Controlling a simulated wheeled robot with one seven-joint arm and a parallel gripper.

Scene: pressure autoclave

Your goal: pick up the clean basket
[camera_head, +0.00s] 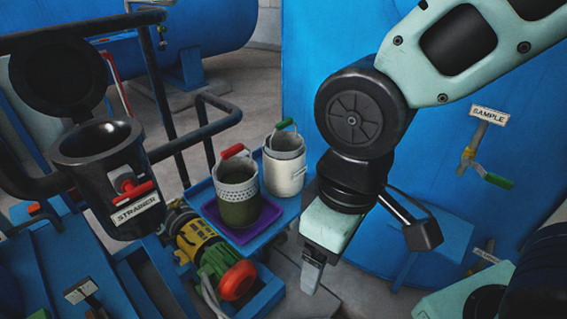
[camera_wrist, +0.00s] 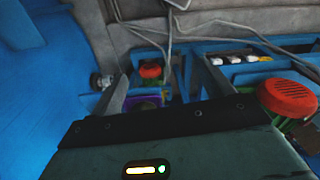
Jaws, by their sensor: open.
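A pale basket with a green handle (camera_head: 284,162), which looks like the clean basket, stands upright on a small blue stand (camera_head: 205,196). Beside it, a basket with a red handle (camera_head: 236,192) has a dark green lower part and stands on a purple tray (camera_head: 233,236). My gripper (camera_head: 311,275) points down to the right of and in front of both baskets, apart from them. It is open and empty. In the wrist view its two fingers (camera_wrist: 164,85) are spread; I cannot make out the pale basket there.
A black strainer pot (camera_head: 100,165) with its lid open stands at the left by dark railings (camera_head: 210,110). A yellow and green pump with a red end (camera_head: 215,255) sits below the stand. A big blue tank with a SAMPLE valve (camera_head: 480,150) fills the right.

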